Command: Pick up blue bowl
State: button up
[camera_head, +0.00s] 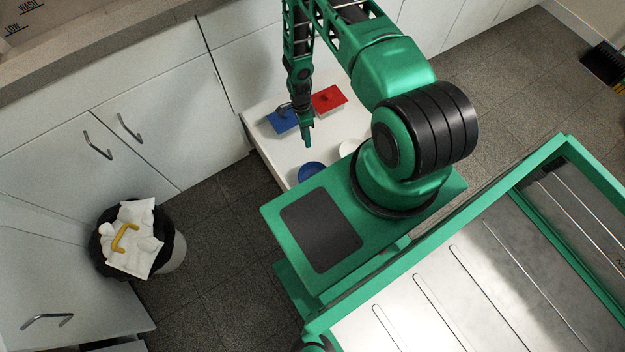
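The blue bowl (311,173) sits on a low white surface (262,145), close to the edge of my green base, which may hide part of it. My gripper (308,142) hangs pointing down above the white surface, a little beyond the bowl in the picture and apart from it. The fingers are small and seen from the side, so I cannot tell whether they are open or shut. Nothing shows between them.
A blue item (282,122) and a red item (329,98) lie on the white surface behind my gripper. A white round dish (350,147) is right of the bowl, partly hidden by my arm. White cabinets stand behind. A bin (172,252) with white trash stands left.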

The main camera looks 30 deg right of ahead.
send_over(309, 164)
jog(key=w, duration=0.2)
notch_tip(309, 164, down, 8)
jog(key=shift+m, duration=0.3)
jog(key=shift+s+x, duration=0.2)
jog(key=shift+x, duration=2.7)
jog(key=shift+d+r, duration=0.1)
jog(key=shift+d, duration=0.15)
grip_shut()
